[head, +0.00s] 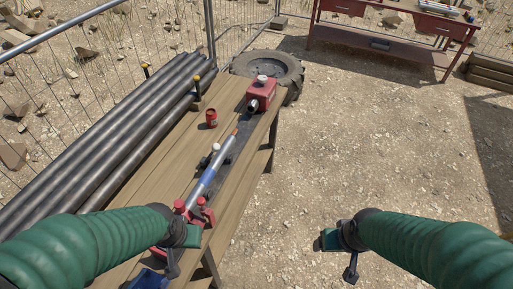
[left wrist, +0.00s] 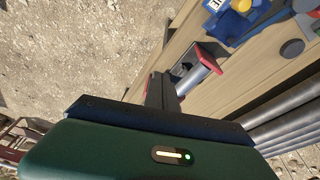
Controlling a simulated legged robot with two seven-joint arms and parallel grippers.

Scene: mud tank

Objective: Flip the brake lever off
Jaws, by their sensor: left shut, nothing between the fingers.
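On the wooden bench (head: 150,165), a silver rod with a blue band (head: 208,175) runs from a red clamp-like base (head: 200,213) toward a red block with a pale cap (head: 262,92). I cannot tell for sure which part is the brake lever. My left gripper (head: 173,268) is at the bench's near end, below and left of the red base. In the left wrist view its dark fingers (left wrist: 161,90) are shut and empty, beside a red-edged grey part (left wrist: 197,75); contact is unclear. My right gripper (head: 350,268) hangs over bare ground, right of the bench; its finger gap is not clear.
Several dark pipes (head: 105,135) lie along the bench's left side. A small red can (head: 211,118) stands on the bench. A tyre (head: 268,67) is at its far end, and a wire fence (head: 90,60) runs behind.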

